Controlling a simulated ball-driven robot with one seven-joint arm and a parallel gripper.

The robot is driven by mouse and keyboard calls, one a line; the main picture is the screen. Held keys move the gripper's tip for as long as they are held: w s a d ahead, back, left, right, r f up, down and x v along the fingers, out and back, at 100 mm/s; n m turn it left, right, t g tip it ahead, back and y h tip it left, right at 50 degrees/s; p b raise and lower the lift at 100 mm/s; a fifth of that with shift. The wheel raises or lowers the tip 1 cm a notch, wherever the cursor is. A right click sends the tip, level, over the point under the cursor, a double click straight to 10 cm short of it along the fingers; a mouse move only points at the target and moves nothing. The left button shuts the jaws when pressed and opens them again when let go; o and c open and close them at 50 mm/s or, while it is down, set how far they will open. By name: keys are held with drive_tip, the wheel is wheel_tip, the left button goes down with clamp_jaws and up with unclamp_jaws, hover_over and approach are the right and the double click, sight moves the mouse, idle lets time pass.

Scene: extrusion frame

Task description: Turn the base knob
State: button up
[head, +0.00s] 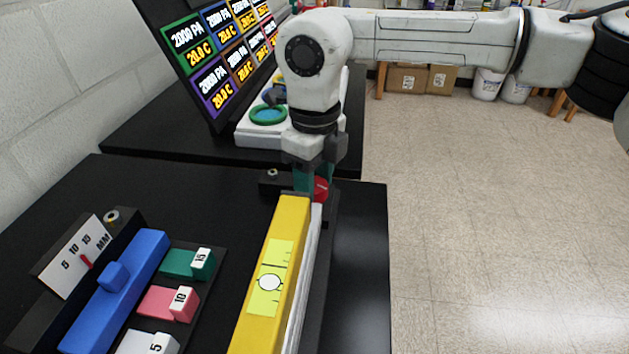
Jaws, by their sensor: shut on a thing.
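A red knob (321,189), which I take as the base knob, sits at the far end of a long dark and silvery bar beside a yellow level. My gripper (313,184) points down over that end, with teal fingers shut on the red knob. The fingers and the yellow level's end partly hide the knob, so its exact angle is unclear. The yellow level (290,240) lies along the bar, with a round bubble vial on its pale top label.
A blue slider gauge (125,285) with a millimetre scale and teal, pink and white numbered blocks stands at left. A display panel (215,55) and a white base with a green ring (268,115) are on the table behind. Open floor lies right.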

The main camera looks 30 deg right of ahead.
drive_tip(key=m+b, duration=0.1)
drive_tip(key=m, duration=0.5)
drive_tip(key=shift+b, duration=0.3)
drive_tip(key=m+b, duration=0.1)
drive_tip(key=m, duration=0.5)
drive_tip(key=shift+m+b, duration=0.3)
drive_tip(key=shift+b, duration=0.05)
drive_tip(key=o, duration=1.1)
drive_tip(key=shift+c, duration=0.2)
drive_tip(key=shift+r, duration=0.15)
wheel_tip(320, 180, up, 11)
drive_tip(key=p, duration=0.1)
drive_tip(key=shift+f, duration=0.2)
